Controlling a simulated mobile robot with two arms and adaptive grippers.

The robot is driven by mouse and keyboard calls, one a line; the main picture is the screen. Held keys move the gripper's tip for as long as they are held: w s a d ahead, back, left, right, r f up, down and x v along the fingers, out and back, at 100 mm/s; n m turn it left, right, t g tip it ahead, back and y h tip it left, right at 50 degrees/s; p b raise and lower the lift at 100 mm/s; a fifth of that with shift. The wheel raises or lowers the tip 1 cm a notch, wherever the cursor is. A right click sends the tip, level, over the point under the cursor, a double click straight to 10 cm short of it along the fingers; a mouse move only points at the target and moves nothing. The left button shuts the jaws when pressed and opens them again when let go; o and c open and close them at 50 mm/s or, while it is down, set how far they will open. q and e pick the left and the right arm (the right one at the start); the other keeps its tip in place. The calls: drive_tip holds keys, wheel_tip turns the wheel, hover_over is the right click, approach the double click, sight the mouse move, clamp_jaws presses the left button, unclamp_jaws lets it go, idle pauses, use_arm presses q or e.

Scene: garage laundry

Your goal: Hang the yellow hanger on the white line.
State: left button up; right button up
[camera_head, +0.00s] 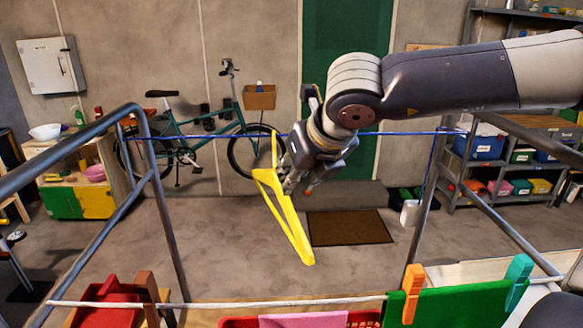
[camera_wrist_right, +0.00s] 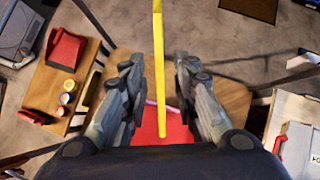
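The yellow hanger (camera_head: 290,226) is in mid-air, seen nearly edge-on, with its lower bar slanting toward me. Its top overlaps the blue line (camera_head: 215,136) in the head view; I cannot tell whether it rests on it. My right gripper (camera_head: 296,184) is beside the hanger. In the right wrist view, the fingers of this gripper (camera_wrist_right: 158,72) stand apart on both sides of the yellow strip of the hanger (camera_wrist_right: 159,105), with gaps visible. The white line (camera_head: 215,304) runs across the front, nearer to me and lower. My left gripper is not visible.
A green cloth (camera_head: 450,304) hangs on the white line's right part with an orange peg (camera_head: 412,290) and a teal peg (camera_head: 517,280). Its left-middle stretch is bare. A red basket (camera_head: 365,318) with pink cloth (camera_head: 303,321) is below. Metal frame bars (camera_head: 160,205) stand both sides.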

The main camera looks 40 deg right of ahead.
drive_tip(key=shift+w+d+f, duration=0.1)
drive_tip(key=shift+w+f, duration=0.25)
drive_tip(key=shift+f, duration=0.4)
drive_tip(key=x, duration=0.3)
drive_tip(key=shift+w+f+b, duration=0.1)
drive_tip(key=shift+w+b, duration=0.15)
drive_tip(key=shift+b, duration=0.1)
drive_tip(key=b+x, duration=0.3)
drive_tip(key=b, duration=0.1)
drive_tip(key=shift+w+f, duration=0.15)
drive_tip(key=shift+f, duration=0.25)
drive_tip(key=shift+w+d+f+b, duration=0.1)
drive_tip(key=shift+w+f+b, duration=0.3)
drive_tip(key=shift+w+b, duration=0.2)
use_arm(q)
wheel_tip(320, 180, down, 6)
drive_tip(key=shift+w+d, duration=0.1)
use_arm(e)
clamp_jaws()
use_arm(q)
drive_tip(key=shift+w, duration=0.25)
use_arm(e)
drive_tip(key=shift+r, duration=0.1)
